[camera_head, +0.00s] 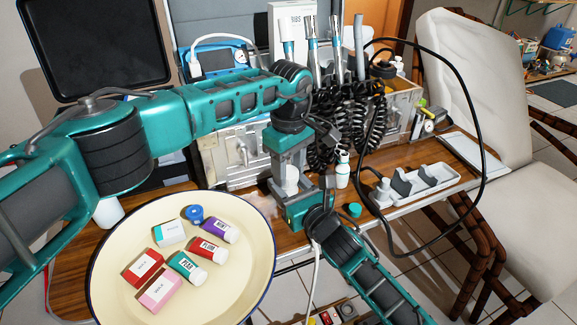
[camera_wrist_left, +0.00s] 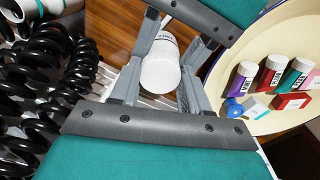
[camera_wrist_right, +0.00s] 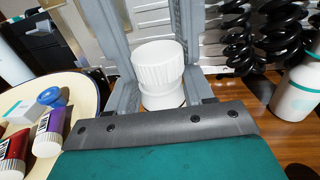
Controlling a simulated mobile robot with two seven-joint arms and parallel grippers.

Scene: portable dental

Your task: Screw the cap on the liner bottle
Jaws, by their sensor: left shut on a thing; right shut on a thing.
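A white bottle (camera_wrist_left: 167,36) with dark print stands under a white ridged cap (camera_wrist_right: 160,62); the cap also shows in the left wrist view (camera_wrist_left: 160,72) as the nearer, plain round end. My left gripper (camera_head: 288,178) comes down from above, shut with its fingers on both sides of the cap. My right gripper (camera_head: 292,200) reaches in from below right, shut around the lower bottle part. The seam between cap and bottle is hard to see. Beside them stands a white bottle with a teal band (camera_head: 343,172), apart from both grippers. A teal cap (camera_head: 354,209) lies on the table.
A cream round tray (camera_head: 245,270) with boxes, tubes and a blue item is at front left. Black coiled hoses (camera_head: 330,125) hang from the dental case (camera_head: 235,160) behind. A white handpiece holder (camera_head: 430,180) sits at right, with a black cable (camera_head: 478,120) looping around it.

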